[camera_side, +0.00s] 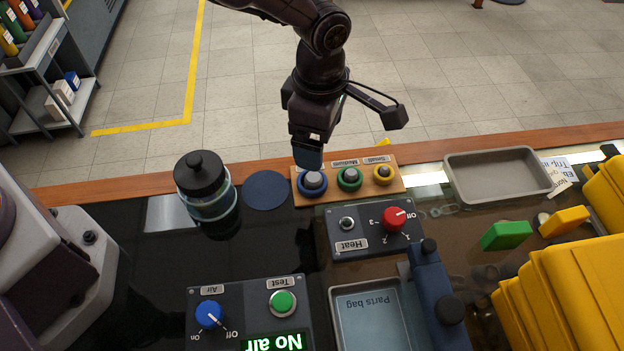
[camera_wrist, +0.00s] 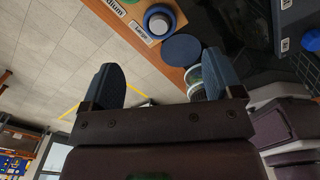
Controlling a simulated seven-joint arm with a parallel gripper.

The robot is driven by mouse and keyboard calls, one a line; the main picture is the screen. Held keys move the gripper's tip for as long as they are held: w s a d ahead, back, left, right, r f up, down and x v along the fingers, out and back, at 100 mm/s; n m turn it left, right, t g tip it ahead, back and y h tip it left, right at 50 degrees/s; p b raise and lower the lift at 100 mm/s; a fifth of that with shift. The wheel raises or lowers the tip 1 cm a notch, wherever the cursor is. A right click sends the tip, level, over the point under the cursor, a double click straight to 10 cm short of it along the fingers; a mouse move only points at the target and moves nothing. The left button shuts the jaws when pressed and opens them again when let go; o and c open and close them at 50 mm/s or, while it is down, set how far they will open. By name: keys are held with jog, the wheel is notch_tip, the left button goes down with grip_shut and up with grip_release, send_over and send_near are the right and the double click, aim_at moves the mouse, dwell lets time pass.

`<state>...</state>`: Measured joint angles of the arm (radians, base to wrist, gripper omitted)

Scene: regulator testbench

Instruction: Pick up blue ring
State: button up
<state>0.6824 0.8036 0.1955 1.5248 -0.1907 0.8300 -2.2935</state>
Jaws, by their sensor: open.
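The blue ring (camera_side: 312,194) sits around a grey peg at the left end of a wooden stand (camera_side: 375,194). A green ring (camera_side: 349,185) and a yellow ring (camera_side: 383,180) sit on the other pegs, labelled Medium and Small. My gripper (camera_side: 308,157) points down just above the blue ring in the side view; one finger shows there. In the wrist view my gripper (camera_wrist: 163,72) has its two blue-grey fingers wide apart with nothing between them. The blue ring (camera_wrist: 170,14) lies beyond the fingertips at the top, beside the label Large.
A round blue pad (camera_side: 266,190) and a black-lidded bottle (camera_side: 205,190) stand left of the stand. A heat box (camera_side: 362,243) with a red knob is close in front. An empty grey tray (camera_side: 497,172) lies to the right.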

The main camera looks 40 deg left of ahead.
aim_at(315, 177)
notch_tip(315, 177, down, 6)
jog(key=shift+a+f, duration=0.1)
jog(key=shift+f, duration=0.1)
jog(key=shift+a+f, duration=0.15)
jog(key=shift+f, duration=1.2)
jog(key=shift+a+f, duration=0.1)
jog(key=shift+f, duration=1.25)
jog(key=c, duration=1)
jog(key=shift+r, duration=0.1)
